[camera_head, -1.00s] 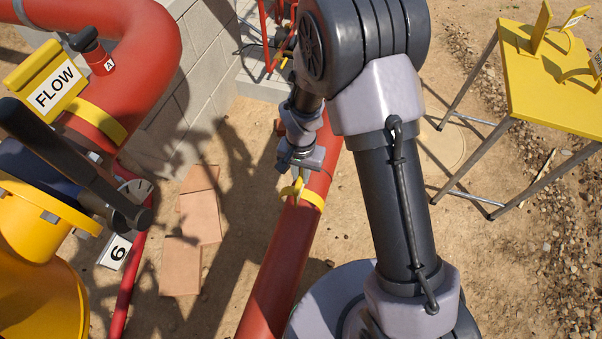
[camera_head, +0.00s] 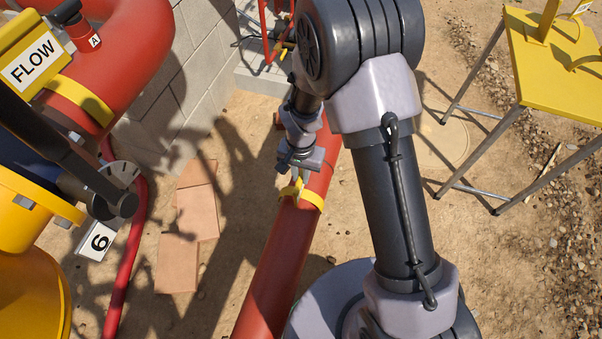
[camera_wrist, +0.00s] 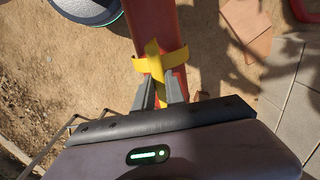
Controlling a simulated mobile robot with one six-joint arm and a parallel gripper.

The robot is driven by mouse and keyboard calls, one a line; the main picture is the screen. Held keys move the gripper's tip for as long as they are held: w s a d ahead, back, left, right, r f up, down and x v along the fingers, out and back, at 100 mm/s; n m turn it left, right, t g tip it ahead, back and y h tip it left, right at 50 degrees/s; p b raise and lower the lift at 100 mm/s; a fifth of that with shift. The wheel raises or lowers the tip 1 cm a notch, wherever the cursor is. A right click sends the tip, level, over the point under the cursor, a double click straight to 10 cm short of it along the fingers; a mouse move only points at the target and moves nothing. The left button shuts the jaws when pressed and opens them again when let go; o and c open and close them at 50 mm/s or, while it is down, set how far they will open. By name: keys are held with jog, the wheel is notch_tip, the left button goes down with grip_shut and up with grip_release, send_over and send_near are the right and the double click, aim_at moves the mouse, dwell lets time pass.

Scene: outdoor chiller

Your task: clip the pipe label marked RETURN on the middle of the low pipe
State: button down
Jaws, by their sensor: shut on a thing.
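The low red pipe (camera_head: 270,270) runs along the ground, and it also shows in the wrist view (camera_wrist: 164,30). A yellow pipe label (camera_head: 312,197) sits around it, its curved clip against the pipe; it shows in the wrist view (camera_wrist: 176,58) as a band with an upright tab. My gripper (camera_wrist: 161,100) is shut on the label's tab, just above the pipe; in the head view my gripper (camera_head: 299,182) is small and partly shaded. The lettering on this label is not visible. Another yellow label marked FLOW (camera_head: 35,65) is on the large red pipe at the left.
A yellow table (camera_head: 555,75) with more yellow labels stands at the right. A yellow valve body (camera_head: 25,270) and a tag marked 6 (camera_head: 98,240) are at the left. Flat tan slabs (camera_head: 178,262) lie beside the low pipe. A block wall (camera_head: 185,95) stands behind.

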jog(key=shift+f+b, duration=1.15)
jog(key=shift+f, duration=0.25)
jog(key=shift+f, duration=0.1)
jog(key=shift+f+b, duration=0.65)
jog(key=shift+f, duration=0.4)
jog(key=c, duration=1.3)
grip_release()
jog(key=o, duration=0.5)
jog(key=shift+r, duration=0.1)
